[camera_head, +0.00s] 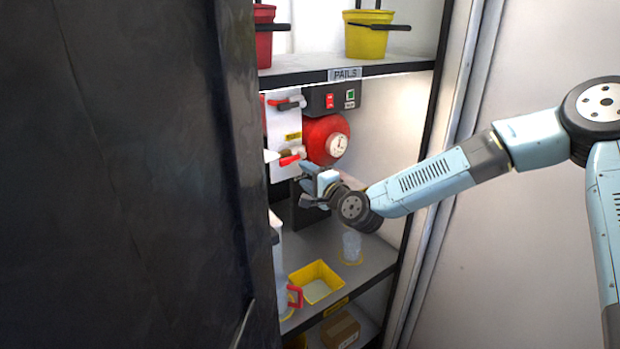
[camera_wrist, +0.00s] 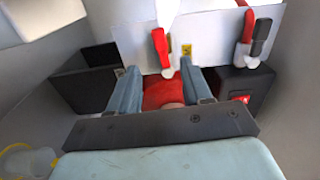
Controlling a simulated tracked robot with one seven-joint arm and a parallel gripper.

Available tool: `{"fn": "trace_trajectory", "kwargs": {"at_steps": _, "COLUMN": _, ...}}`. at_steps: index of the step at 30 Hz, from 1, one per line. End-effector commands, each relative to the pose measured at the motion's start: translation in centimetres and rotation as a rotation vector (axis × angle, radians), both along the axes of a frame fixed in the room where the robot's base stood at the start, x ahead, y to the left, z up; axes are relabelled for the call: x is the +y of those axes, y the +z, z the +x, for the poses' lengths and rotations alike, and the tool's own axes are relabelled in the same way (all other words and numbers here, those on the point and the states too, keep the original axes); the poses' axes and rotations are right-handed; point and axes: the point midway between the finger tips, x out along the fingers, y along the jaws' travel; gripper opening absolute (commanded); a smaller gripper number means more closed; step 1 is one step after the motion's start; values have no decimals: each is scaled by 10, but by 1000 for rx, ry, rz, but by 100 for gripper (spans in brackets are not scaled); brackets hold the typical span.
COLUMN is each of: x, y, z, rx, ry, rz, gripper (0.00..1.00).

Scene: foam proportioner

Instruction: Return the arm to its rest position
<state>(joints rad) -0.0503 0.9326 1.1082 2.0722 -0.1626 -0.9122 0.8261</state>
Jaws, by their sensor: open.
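My arm reaches in from the right in the head view, bent at the elbow and extended into the cabinet. My gripper (camera_head: 308,185) is in front of the foam proportioner, just below a red-handled valve (camera_head: 290,160) and the red round housing (camera_head: 325,139). In the wrist view the two fingers of my gripper (camera_wrist: 163,82) stand apart, with nothing held between them. The red housing (camera_wrist: 163,93) shows in the gap behind them. A red lever (camera_wrist: 160,48) shows just beyond the fingertips on the white panel. Whether the gripper touches anything cannot be told.
A dark cabinet door (camera_head: 130,180) fills the left. The shelf (camera_head: 350,72) above holds a red pail (camera_head: 264,35) and a yellow pail (camera_head: 370,38). Below are a yellow tray (camera_head: 316,281), a clear cup (camera_head: 351,245) and a red-handled jug (camera_head: 289,296). The right side outside the cabinet is free.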

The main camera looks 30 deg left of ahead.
Motion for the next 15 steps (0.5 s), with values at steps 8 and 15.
{"fn": "trace_trajectory", "kwargs": {"at_steps": 8, "x": -9, "y": 0, "z": -4, "rx": 0, "ry": 0, "rz": 0, "gripper": 49}}
{"fn": "trace_trajectory", "kwargs": {"at_steps": 15, "x": -9, "y": 0, "z": -4, "rx": 0, "ry": 0, "rz": 0, "gripper": 49}}
